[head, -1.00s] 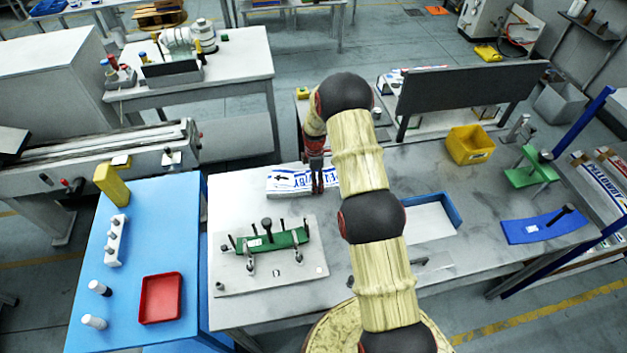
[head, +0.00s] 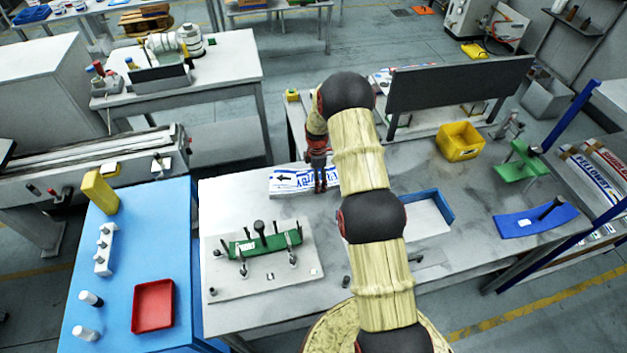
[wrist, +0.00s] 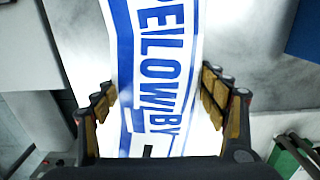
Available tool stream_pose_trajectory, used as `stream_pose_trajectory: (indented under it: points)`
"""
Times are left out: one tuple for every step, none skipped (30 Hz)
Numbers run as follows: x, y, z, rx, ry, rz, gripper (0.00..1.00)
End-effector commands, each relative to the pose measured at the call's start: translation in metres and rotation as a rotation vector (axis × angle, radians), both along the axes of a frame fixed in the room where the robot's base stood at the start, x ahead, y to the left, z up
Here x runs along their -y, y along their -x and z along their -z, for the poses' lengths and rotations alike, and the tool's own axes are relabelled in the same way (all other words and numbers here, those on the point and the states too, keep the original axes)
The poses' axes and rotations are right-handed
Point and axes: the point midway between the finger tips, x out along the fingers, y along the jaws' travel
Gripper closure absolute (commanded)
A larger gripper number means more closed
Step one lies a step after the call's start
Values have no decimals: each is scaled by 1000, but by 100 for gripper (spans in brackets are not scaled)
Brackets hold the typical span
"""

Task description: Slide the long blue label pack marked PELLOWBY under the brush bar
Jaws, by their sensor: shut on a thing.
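The PELLOWBY label pack (head: 291,182) is a long, flat white pack with blue print, lying at the back left of the grey worktable. My gripper (head: 320,187) is over its right part in the head view and hides some of it. In the wrist view the pack (wrist: 157,70) runs up between the fingers of my gripper (wrist: 160,100), which is shut on it across its width. The pack's far end is out of the wrist view. A long dark panel (head: 458,92) on posts stands at the back right; I cannot tell whether it is the brush bar.
A fixture plate with a green block (head: 263,243) stands in front of the pack. A blue-edged tray (head: 450,207), yellow bin (head: 460,141), green stand (head: 522,162) and blue curved plate (head: 535,221) are to the right. A blue table (head: 130,225) adjoins at left.

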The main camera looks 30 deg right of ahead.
Motion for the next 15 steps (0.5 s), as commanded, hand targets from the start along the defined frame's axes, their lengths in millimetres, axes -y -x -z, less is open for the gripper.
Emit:
stream_pose_trajectory:
  points:
    - [3, 1, 0, 0, 0, 1, 82]
    - [4, 1, 1, 0, 0, 1, 82]
    - [6, 2, 1, 0, 0, 1, 82]
    - [7, 2, 1, 0, 0, 1, 82]
    - [8, 3, 1, 0, 0, 1, 82]
    - [10, 3, 1, 0, 0, 1, 82]
    - [11, 3, 1, 0, 0, 1, 82]
    - [12, 4, 1, 0, 0, 1, 82]
    - [13, 4, 1, 0, 0, 1, 82]
    - [15, 4, 1, 0, 0, 1, 82]
    - [16, 5, 1, 0, 0, 1, 82]
    - [18, 5, 1, 0, 0, 1, 82]
    - [19, 5, 1, 0, 0, 1, 82]
    - [20, 6, 1, 0, 0, 1, 82]
    - [22, 6, 1, 0, 0, 1, 82]
